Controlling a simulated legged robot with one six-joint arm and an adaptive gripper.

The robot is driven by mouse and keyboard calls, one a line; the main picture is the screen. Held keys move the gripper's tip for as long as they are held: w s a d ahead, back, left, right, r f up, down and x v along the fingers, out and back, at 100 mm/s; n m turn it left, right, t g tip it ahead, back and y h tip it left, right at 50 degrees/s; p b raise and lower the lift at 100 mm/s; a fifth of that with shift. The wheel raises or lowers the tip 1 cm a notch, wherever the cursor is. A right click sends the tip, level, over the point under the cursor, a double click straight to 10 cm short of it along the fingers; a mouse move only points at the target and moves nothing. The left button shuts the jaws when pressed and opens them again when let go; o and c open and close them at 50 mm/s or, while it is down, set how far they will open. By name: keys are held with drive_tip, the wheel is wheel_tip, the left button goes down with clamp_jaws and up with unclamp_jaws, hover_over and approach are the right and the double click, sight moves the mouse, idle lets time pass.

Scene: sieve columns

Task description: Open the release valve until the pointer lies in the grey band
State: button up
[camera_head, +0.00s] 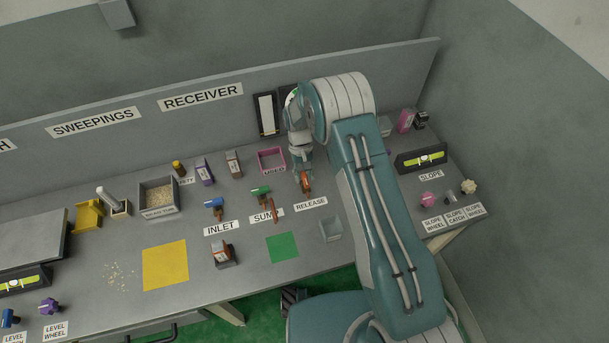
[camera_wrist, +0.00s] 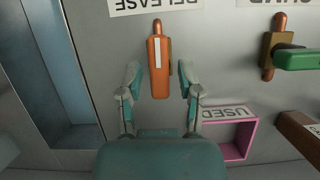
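The release valve shows in the wrist view as an orange handle (camera_wrist: 158,82) with a white stripe and a rounded tip towards its RELEASE label (camera_wrist: 157,4). In the head view the handle (camera_head: 305,183) stands behind the RELEASE label (camera_head: 310,204), partly under my gripper. My gripper (camera_wrist: 159,72) is open, with one finger on each side of the handle and a visible gap to both. A dark-framed dial (camera_head: 291,97) with white and green is mostly hidden behind my arm. I cannot make out its pointer or a grey band.
The sump valve with its green handle (camera_head: 260,191) stands to the left, and the blue inlet valve (camera_head: 214,204) beyond it. A pink box (camera_head: 272,160) lies behind; it is close to my gripper in the wrist view (camera_wrist: 240,146).

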drive_tip(key=shift+s, duration=0.1)
drive_tip(key=v, duration=1.2)
drive_tip(key=shift+a+f, duration=0.1)
drive_tip(key=shift+f, duration=0.05)
drive_tip(key=s+d+r+m+t+y, duration=0.15)
drive_tip(key=s+d+r, duration=0.25)
drive_tip(key=r, duration=0.8)
drive_tip(key=s+d+r+t, duration=0.3)
drive_tip(key=s+d+r, duration=0.2)
drive_tip(key=r, duration=0.7)
drive_tip(key=s+d+r+t, duration=0.2)
drive_tip(key=s+d, duration=0.1)
drive_tip(key=s, duration=0.7)
drive_tip(key=s+d+r+m+t, duration=0.1)
drive_tip(key=s+d+r+t, duration=0.2)
drive_tip(key=s, duration=0.8)
drive_tip(key=shift+s+d, duration=0.25)
drive_tip(key=shift+d, duration=0.2)
